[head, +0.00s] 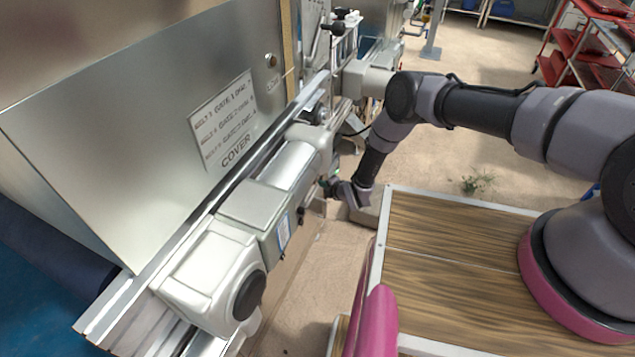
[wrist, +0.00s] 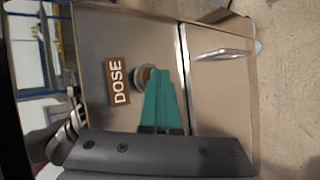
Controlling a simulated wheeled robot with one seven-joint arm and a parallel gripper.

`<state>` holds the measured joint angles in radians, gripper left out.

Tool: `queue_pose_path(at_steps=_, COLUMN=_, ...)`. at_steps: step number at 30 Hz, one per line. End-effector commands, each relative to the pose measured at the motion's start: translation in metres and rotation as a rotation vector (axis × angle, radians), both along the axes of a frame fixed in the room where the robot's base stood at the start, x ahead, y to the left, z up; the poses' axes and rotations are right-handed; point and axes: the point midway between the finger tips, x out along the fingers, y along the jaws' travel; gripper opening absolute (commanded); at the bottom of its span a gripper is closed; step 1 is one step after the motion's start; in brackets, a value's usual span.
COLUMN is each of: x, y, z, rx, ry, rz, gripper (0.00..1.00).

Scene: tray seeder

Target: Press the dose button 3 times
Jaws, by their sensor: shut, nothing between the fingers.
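The dose button (wrist: 140,76) is a round button with a pale ring on a metal panel, seen in the wrist view beside a brown label reading DOSE (wrist: 118,82). The teal fingers of my gripper (wrist: 155,74) are shut together with nothing between them. Their tips overlap the button's right part in the wrist view and hide some of it. I cannot tell whether the tips touch it. In the head view my gripper (head: 332,183) is at the side of the grey machine, and the button is not visible there.
A metal handle (wrist: 222,53) sticks out from the panel to the right of the button. In the head view the machine's large metal cover (head: 130,120) fills the left, and a wood-topped surface (head: 450,240) lies at the right. Red shelving (head: 590,55) stands far back.

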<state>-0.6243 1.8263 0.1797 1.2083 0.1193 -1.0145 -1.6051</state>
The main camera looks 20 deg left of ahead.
Motion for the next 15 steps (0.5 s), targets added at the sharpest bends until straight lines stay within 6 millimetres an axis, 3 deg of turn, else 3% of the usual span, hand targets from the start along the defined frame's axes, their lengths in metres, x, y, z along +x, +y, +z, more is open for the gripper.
queue_pose_path(at_steps=15, x=-0.003, y=-0.016, z=0.000, rx=0.000, ry=0.000, rz=0.001, gripper=0.00)
